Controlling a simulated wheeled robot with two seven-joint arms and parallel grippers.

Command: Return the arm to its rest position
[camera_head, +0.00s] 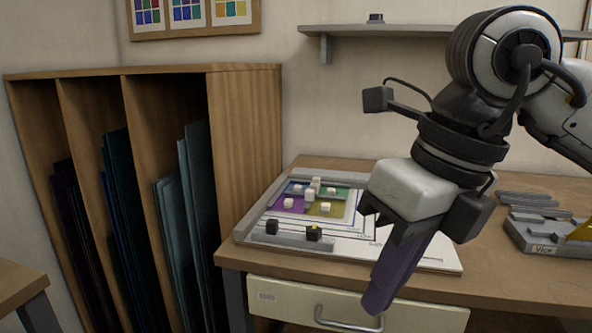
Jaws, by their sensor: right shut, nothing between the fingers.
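My right arm comes in from the right, and its right gripper (377,303) hangs in front of the workbench, pointing down and to the left. Its slim purplish-dark fingers are shut together, with nothing seen held between them. The gripper stands in front of the right part of the board (245,228) on the bench and hides some of it. The tips overlap the drawer front in the picture; how far apart they are I cannot tell. My left gripper is not in view.
A vice (541,250) and grey bars stand at the bench's right. A wooden rack (244,140) with glass sheets stands left. A wall shelf (410,31) runs behind my arm.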

